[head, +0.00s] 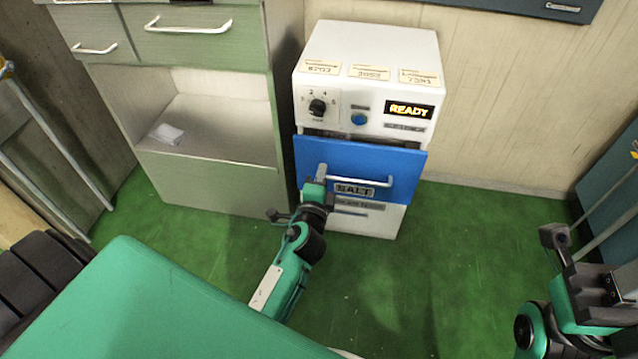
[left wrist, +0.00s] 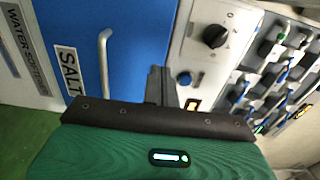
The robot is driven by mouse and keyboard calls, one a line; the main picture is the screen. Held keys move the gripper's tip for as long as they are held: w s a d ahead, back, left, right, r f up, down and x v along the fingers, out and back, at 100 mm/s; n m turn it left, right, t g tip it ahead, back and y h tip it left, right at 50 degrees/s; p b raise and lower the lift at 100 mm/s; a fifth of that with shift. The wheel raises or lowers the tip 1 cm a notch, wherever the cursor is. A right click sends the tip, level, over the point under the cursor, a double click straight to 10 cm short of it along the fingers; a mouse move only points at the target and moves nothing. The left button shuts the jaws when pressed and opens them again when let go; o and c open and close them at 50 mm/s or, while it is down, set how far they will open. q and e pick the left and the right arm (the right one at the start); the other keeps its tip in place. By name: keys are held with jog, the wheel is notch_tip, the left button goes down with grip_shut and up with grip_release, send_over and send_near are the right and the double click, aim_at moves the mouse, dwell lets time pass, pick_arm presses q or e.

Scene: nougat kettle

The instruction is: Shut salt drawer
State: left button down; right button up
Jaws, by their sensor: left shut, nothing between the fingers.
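The salt drawer (head: 400,158) has a blue front with a SALT label and a pale bar handle (head: 362,180). A dark gap runs along its top edge, and the front stands a little forward of the white machine. My left gripper (head: 320,174) is shut and empty, with its fingertips in front of the blue front near the handle's left end. I cannot tell if they touch it. In the left wrist view, the shut fingers (left wrist: 160,85) show beside the handle (left wrist: 104,70), overlapping the drawer's upper edge. My right gripper (head: 554,238) is at the far right, away from the drawer.
The white machine (head: 375,45) has a dial (head: 317,108), a blue button (head: 358,120) and a READY display (head: 408,110). A green-grey cabinet (head: 215,190) with an open shelf stands close on its left. Green floor (head: 450,270) is clear to the right.

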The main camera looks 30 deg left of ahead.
aim_at(329, 146)
pick_arm(q)
jog(key=x, duration=0.6)
jog(key=shift+w, duration=0.2)
jog(key=shift+w+a, duration=0.15)
jog(key=shift+w, duration=0.25)
jog(key=shift+w+a, duration=0.1)
jog(key=shift+w, duration=0.2)
jog(key=x, duration=0.3)
jog(key=shift+w+f, duration=0.1)
jog(key=shift+w, duration=0.1)
jog(key=shift+w+a+r, duration=0.15)
jog(key=shift+a+r, duration=0.05)
jog(key=shift+r, duration=0.15)
